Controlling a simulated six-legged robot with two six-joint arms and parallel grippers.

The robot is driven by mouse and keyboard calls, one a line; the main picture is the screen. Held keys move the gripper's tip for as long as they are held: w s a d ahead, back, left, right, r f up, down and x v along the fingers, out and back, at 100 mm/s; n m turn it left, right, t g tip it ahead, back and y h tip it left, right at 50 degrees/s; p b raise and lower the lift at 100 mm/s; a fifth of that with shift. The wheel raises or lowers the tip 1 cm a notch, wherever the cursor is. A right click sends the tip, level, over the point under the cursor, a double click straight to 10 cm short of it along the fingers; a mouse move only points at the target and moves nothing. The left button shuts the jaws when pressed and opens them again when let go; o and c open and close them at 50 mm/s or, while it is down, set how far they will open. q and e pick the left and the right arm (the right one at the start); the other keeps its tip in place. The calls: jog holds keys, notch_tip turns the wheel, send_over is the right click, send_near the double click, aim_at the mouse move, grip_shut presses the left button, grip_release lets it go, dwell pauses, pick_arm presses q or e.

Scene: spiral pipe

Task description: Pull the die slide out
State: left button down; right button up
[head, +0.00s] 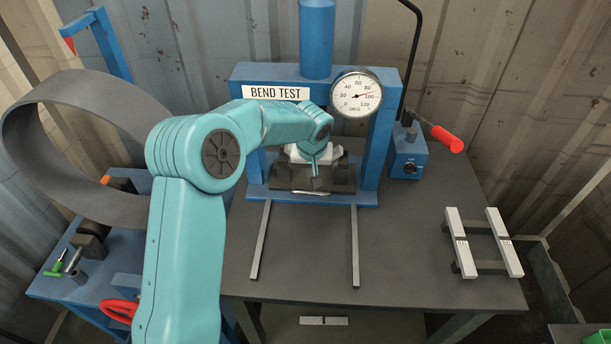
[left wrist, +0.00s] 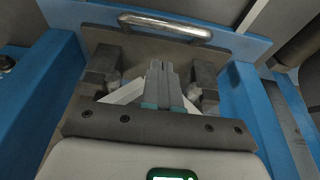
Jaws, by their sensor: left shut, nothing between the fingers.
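The die slide (head: 285,184) is a dark plate with blocks on it, lying low inside the blue press frame (head: 373,150). A silver bar handle (head: 316,206) shows in part at its front edge, and in the left wrist view the whole bar (left wrist: 165,25) shows at the top. My left gripper (head: 315,168) is over the die slide, behind the handle and apart from it. In the left wrist view its fingers (left wrist: 163,82) are together with nothing between them, between two dark die blocks (left wrist: 205,85). My left arm hides part of the press. My right gripper is not in view.
Two silver rails (head: 261,242) (head: 355,247) run forward from the press over a clear part of the grey table (head: 305,270). A dial gauge (head: 356,92) and a red-handled lever (head: 447,138) are at the press's right. A rack of light bars (head: 462,243) stands further right.

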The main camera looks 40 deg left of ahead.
pick_arm(q)
jog(key=shift+f, duration=0.1)
